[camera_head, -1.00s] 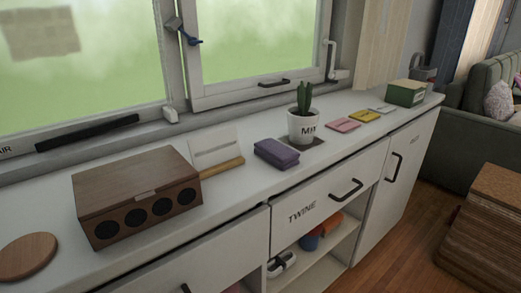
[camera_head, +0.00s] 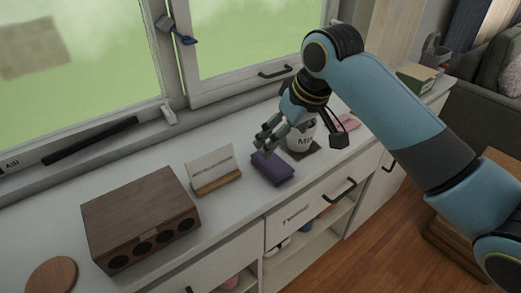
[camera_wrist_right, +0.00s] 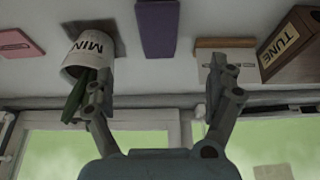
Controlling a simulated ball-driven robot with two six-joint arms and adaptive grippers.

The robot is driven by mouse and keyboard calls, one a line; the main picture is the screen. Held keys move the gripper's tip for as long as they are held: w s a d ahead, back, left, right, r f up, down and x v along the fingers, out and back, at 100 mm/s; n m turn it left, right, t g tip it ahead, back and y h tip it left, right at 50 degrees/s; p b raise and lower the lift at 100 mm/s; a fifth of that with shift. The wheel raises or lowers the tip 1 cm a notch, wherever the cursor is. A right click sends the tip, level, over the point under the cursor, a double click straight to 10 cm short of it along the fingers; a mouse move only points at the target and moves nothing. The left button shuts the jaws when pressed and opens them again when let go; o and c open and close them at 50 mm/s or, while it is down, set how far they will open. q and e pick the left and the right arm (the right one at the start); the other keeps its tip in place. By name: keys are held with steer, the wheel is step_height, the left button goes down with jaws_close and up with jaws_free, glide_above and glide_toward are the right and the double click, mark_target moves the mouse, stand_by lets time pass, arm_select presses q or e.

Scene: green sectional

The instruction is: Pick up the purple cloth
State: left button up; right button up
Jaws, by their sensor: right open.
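The folded purple cloth (camera_head: 272,169) lies on the white counter top, between the card holder and the potted cactus. It also shows in the right wrist view (camera_wrist_right: 157,27), at the top middle, ahead of and between the fingers. My right gripper (camera_head: 268,138) comes in from the right and hangs just above the cloth's far edge, partly in front of the pot. In the right wrist view my right gripper (camera_wrist_right: 160,88) is open, with nothing between its fingers. Whether a fingertip touches the cloth cannot be told. My left gripper is not in view.
A card in a wooden holder (camera_head: 216,181) stands to the left. A brown wooden box (camera_head: 140,222) and round wooden board (camera_head: 52,274) are further left. The window runs behind.

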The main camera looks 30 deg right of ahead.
glide_above(272, 162)
steer(key=s, duration=0.2)
steer(key=f, duration=0.5)
steer(key=shift+w, duration=0.2)
steer(key=x, duration=0.5)
steer(key=shift+s+d+f, duration=0.15)
steer(key=shift+s+f, duration=0.05)
steer(key=shift+s, duration=0.05)
steer(key=shift+c, duration=0.4)
steer(key=c, duration=1.1)
steer(key=shift+r, duration=0.15)
